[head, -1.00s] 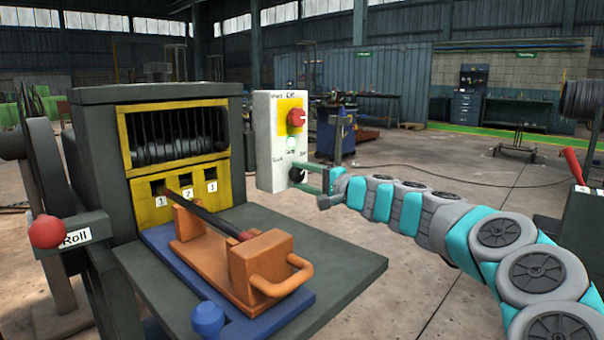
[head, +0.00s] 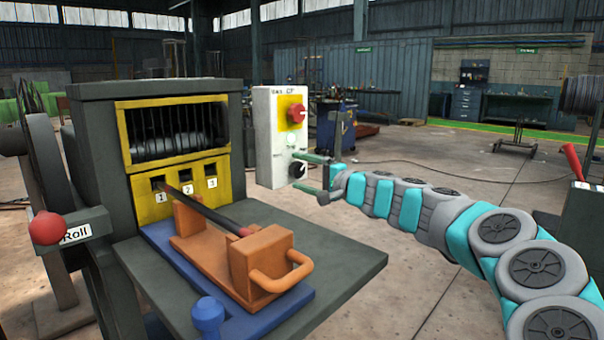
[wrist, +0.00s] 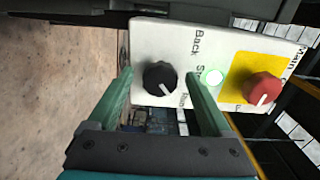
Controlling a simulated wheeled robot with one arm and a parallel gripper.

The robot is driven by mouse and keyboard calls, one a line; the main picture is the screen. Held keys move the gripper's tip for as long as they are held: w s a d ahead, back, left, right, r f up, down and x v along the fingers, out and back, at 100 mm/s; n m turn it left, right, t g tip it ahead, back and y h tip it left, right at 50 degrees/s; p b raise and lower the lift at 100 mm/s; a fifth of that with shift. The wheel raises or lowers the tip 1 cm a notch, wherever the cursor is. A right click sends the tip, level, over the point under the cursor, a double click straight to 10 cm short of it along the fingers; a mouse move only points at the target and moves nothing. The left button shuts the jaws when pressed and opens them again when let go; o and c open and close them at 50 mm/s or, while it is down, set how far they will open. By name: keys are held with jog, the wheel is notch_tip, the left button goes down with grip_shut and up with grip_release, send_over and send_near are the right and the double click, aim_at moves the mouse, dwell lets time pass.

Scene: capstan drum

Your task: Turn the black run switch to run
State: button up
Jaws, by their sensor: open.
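The black run switch (head: 297,169) is a round knob low on the white control box (head: 263,150). It also shows in the wrist view (wrist: 159,78), where its white pointer mark points down and to the right, towards a partly hidden label. "Back" is printed on the other side. My gripper (head: 308,174) is open at the box's front. In the wrist view my two fingers (wrist: 163,90) lie on either side of the knob, with a gap to each; I cannot tell whether the tips reach its depth. A red knob (head: 297,113) on a yellow plate and a pale round lamp (head: 291,138) sit above.
The roll machine (head: 155,100) stands left of the box. Its table (head: 345,255) carries an orange handled block (head: 262,262) and a blue knob (head: 208,315). A red-balled lever (head: 47,228) is at far left.

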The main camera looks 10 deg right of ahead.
jog(key=v, duration=0.7)
jog(key=shift+s+d+b, duration=0.25)
jog(key=shift+s+b, duration=0.05)
jog(key=shift+b, duration=0.15)
